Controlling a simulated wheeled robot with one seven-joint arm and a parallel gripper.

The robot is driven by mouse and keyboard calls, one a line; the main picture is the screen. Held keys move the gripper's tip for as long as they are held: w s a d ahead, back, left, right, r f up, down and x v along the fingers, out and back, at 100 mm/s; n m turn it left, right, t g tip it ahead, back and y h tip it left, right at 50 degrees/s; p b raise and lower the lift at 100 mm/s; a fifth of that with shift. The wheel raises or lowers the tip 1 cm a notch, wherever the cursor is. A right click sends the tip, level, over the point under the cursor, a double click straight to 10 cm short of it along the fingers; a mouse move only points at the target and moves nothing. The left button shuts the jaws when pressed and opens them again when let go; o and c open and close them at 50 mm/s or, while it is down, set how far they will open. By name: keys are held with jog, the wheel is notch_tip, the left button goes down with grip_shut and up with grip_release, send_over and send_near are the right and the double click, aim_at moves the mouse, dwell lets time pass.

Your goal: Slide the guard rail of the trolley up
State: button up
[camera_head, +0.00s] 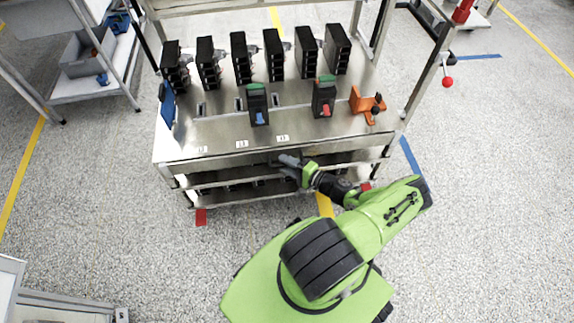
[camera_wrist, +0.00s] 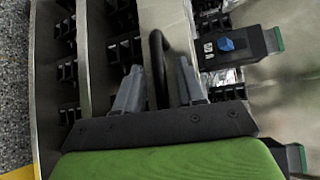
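The trolley (camera_head: 215,135) stands ahead with a metal top and shelves below. A metal strip along its front edge (camera_head: 225,160) seems to be the guard rail; it also shows in the wrist view (camera_wrist: 165,14). A black bar handle (camera_wrist: 157,55) stands out from this strip in the wrist view. My gripper (camera_head: 286,160) is at the middle of the trolley's front, just below the top's edge. In the wrist view my gripper (camera_wrist: 159,68) is open, with one finger on each side of the handle. Gaps show between handle and fingers. The handle is not clear in the head view.
Black breakers (camera_head: 240,58) stand in a row at the trolley's back. Two more, one with a blue lever (camera_head: 259,105) and one with a red lever (camera_head: 325,100), stand nearer. An orange fixture (camera_head: 366,105) is at right. Floor in front is clear.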

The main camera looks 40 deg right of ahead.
aim_at(287, 153)
jog(key=shift+w, duration=0.1)
jog(key=shift+c, duration=0.3)
grip_shut()
jog(key=shift+r, duration=0.1)
notch_tip(287, 153, up, 6)
jog(key=p, duration=0.4)
jog(key=shift+r+p, duration=0.25)
jog(key=shift+p, duration=0.15)
jog(key=shift+w+d, duration=0.1)
grip_release()
jog(key=shift+o, duration=0.3)
